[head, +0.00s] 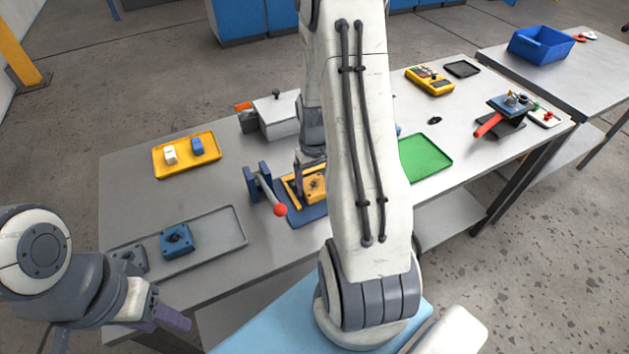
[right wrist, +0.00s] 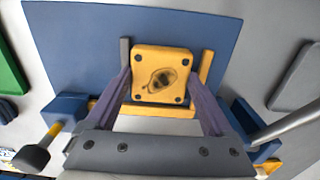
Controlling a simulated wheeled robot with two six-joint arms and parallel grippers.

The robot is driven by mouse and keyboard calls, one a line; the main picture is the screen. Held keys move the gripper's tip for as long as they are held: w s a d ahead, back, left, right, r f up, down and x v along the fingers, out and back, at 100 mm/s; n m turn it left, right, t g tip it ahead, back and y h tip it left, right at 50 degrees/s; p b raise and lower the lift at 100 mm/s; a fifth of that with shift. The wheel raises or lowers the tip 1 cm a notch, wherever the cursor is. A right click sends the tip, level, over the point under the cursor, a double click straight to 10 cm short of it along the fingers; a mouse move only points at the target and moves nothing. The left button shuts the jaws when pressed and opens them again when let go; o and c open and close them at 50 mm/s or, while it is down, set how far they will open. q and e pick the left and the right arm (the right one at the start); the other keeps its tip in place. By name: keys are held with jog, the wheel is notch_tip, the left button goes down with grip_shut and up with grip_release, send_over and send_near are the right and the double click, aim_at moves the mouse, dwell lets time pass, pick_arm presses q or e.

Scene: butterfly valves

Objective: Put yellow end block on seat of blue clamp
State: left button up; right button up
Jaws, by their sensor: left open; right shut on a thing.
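The yellow end block (head: 316,187) is square with a dark central hole and corner holes. It shows face-on in the right wrist view (right wrist: 161,62). My right gripper (right wrist: 164,82) is shut on it, a purple finger on each side. The blue clamp (head: 310,213) has a flat blue plate (right wrist: 225,28), yellow rails and a lever with a red ball. The block is over the seat between the rails; I cannot tell whether it touches the plate. My arm hides part of the clamp in the head view. My left gripper (head: 165,322) is open and empty at the front left.
A grey tray (head: 215,250) with a blue block (head: 177,240) and a grey block lies at the left. A yellow tray (head: 186,155) with small blocks and a grey box (head: 278,115) stand behind.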

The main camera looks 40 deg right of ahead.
aim_at(314, 185)
jog(key=o, duration=1.6)
jog(key=shift+f, duration=0.15)
jog(key=shift+c, duration=0.2)
notch_tip(314, 185, up, 12)
jog(key=shift+r, duration=0.2)
jog(key=s+a+r+n, duration=0.1)
jog(key=a+r+n, duration=0.1)
jog(key=a, duration=0.7)
jog(key=s+a+r+n, duration=0.1)
jog(key=a+n, duration=0.1)
jog(key=a, duration=0.8)
jog(key=s+a+r+n+y, duration=0.1)
jog(key=s+a+n, duration=0.4)
jog(key=s+a, duration=0.7)
jog(key=shift+s+r+n, duration=0.2)
jog(key=shift+s+n, duration=0.2)
jog(key=shift+s, duration=0.75)
